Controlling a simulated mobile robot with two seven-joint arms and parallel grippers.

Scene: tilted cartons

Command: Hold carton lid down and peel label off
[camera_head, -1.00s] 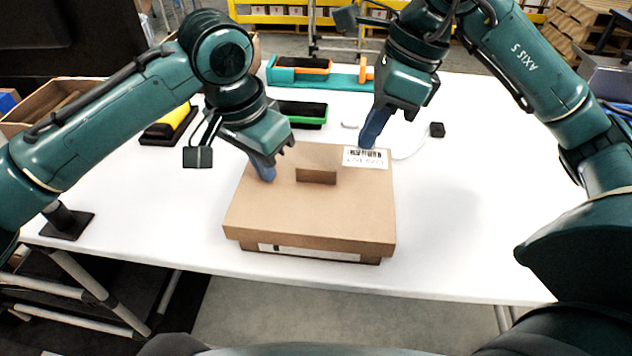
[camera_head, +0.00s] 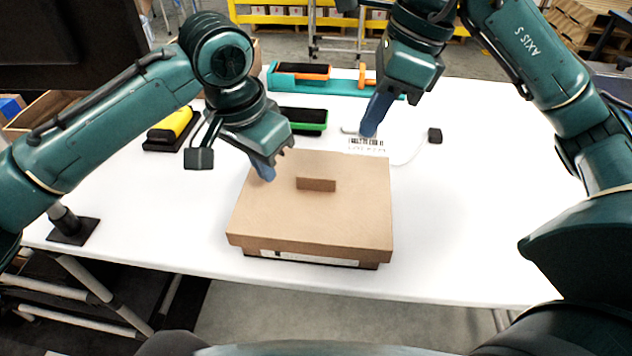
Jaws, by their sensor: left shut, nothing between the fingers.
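The brown carton (camera_head: 308,222) stands on the table, with its lid on and an upright flap (camera_head: 316,184) in the lid's middle. My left gripper (camera_head: 265,175) is shut and empty, its blue fingertips at the lid's back left part; whether they touch it is hard to tell. My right gripper (camera_head: 368,132) is beyond the lid's back right corner, its blue fingers shut on the top of the white barcode label (camera_head: 366,147). The label shows clear of the lid, against the white table. The lid's back right corner is bare.
A green-edged black tray (camera_head: 304,119), a teal tool holder (camera_head: 345,87) and a yellow-and-black block (camera_head: 172,128) stand behind the carton. A small black box (camera_head: 435,136) with a cable lies at the back right. The table right of the carton is clear.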

